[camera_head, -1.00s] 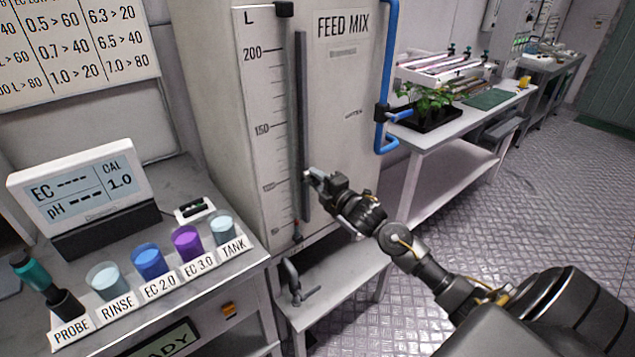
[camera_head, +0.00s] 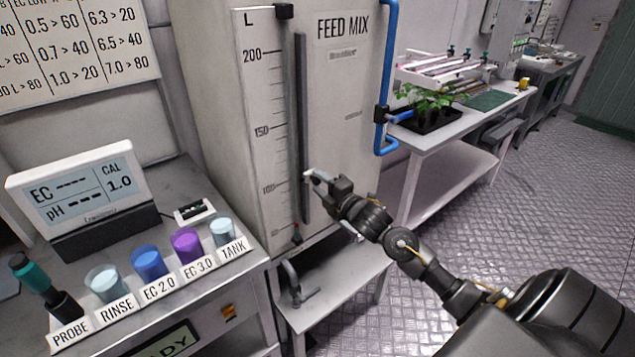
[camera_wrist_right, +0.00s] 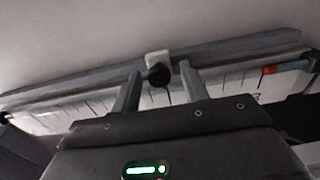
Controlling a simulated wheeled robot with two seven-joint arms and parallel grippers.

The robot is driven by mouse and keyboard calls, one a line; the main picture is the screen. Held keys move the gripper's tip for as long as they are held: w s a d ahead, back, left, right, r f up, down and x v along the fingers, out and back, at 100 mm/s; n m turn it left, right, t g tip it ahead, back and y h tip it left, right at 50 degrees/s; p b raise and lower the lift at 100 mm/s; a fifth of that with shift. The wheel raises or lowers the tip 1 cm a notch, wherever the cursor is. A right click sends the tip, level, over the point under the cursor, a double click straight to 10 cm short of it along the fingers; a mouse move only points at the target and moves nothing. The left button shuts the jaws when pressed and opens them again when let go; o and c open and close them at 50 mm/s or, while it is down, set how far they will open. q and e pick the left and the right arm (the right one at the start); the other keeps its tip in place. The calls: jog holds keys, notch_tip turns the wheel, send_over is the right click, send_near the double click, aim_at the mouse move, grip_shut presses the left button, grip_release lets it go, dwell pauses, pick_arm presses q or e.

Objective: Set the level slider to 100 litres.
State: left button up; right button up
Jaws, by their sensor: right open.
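The FEED MIX tank (camera_head: 345,120) has a litre scale (camera_head: 262,120) and, beside it, a dark vertical slider rail (camera_head: 301,110). A small pale slider block (camera_head: 307,176) sits low on the rail, near the 100 mark's height; its exact reading cannot be told. The wrist view shows the white block (camera_wrist_right: 156,57) on the rail, with a black knob (camera_wrist_right: 158,75) facing me. My right gripper (camera_head: 318,177) is at the slider, open, its two fingers on either side of the knob (camera_wrist_right: 160,69) and apparently apart from it. My left gripper is not in view.
A bench (camera_head: 75,335) at left holds a meter (camera_head: 80,185), a probe and several labelled cups. A small low table (camera_head: 335,275) stands below the tank. A blue pipe (camera_head: 388,60) runs down the tank's right side. Plants stand on the bench to the right.

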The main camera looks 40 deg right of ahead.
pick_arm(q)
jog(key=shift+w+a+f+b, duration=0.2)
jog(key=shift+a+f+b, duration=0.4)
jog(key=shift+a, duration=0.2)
pick_arm(e)
jog(key=s, duration=0.9)
jog(key=shift+d, duration=0.3)
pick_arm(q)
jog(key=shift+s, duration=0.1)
pick_arm(e)
jog(key=shift+s, duration=0.1)
